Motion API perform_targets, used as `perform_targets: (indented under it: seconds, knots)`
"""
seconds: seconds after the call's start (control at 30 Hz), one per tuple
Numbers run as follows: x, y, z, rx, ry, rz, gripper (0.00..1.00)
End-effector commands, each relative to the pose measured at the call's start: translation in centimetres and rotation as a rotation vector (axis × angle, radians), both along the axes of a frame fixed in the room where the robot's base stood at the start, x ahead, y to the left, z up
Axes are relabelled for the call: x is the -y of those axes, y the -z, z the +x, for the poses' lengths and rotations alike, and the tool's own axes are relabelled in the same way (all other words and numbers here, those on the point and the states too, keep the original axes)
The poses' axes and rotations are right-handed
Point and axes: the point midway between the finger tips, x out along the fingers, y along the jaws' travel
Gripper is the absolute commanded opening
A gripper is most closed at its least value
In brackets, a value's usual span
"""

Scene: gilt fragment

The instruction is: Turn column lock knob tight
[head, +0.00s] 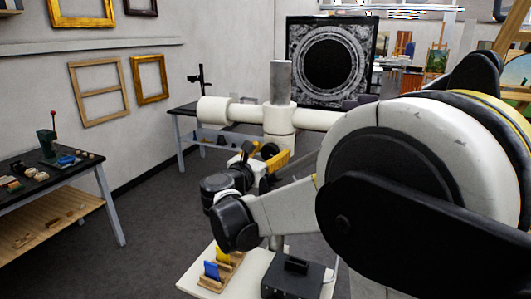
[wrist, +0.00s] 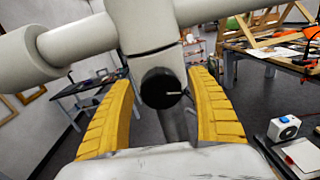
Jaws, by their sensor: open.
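The lock knob (wrist: 160,88) is a round black knob with a pale line across its face, on the front of the white collar (wrist: 145,30) in the wrist view. The line lies close to level. My gripper (wrist: 160,80) is open, with one ribbed yellow finger on each side of the knob and visible gaps between. In the head view my gripper (head: 262,156) is just below the white collar (head: 279,119), on the grey column (head: 281,82). I cannot clearly make out the knob there. Whether the fingers reach as deep as the knob is unclear.
A white horizontal arm (head: 228,110) sticks out from the collar. A white base board (head: 200,281) below carries a wooden rack with blue and yellow pieces (head: 213,270) and a black box (head: 290,277). A dark workbench (head: 25,187) stands at left; floor between is clear.

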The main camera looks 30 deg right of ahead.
Motion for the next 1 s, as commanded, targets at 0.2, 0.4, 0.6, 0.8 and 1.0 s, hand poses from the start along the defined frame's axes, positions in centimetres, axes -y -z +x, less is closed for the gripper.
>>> perform_targets:
  seconds: [0.2, 0.4, 0.6, 0.8, 1.0]
  knots:
    - [0.01, -0.01, -0.01, 0.0, 0.0, 0.0, 0.62]
    - [0.0, -0.02, -0.02, 0.0, 0.0, 0.0, 0.14]
    - [0.01, -0.03, -0.02, 0.002, 0.001, 0.001, 0.14]
    - [0.02, -0.05, -0.03, 0.027, 0.001, 0.022, 0.14]
    - [0.05, -0.07, -0.06, 0.109, 0.001, 0.085, 0.14]
